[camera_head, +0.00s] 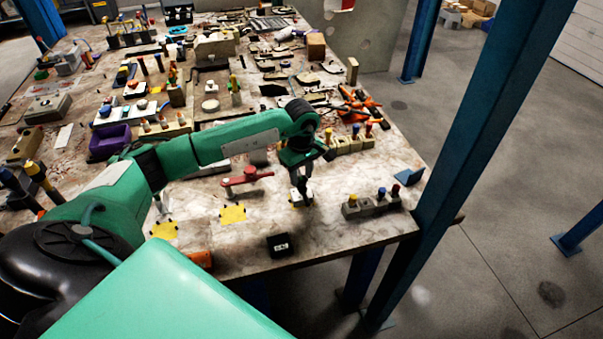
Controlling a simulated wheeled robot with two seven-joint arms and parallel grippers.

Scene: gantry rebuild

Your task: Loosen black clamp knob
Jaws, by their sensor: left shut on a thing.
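My green left arm reaches in from the left. Its dark gripper (301,194) points down near the front right of the workbench (330,240). The jaws are shut around the black clamp knob, which is mostly hidden by the fingers and hard to separate from them. Below the fingertips a small pale clamp block (295,204) with yellow at its edge sits on the bench top. My right gripper is not in view.
A red-handled clamp (246,178) stands left of the gripper, with yellow squares (232,214) nearby. A black box (281,245) lies at the front edge. A grey block with coloured pegs (370,207) stands to the right. A blue post (480,130) rises beside the bench.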

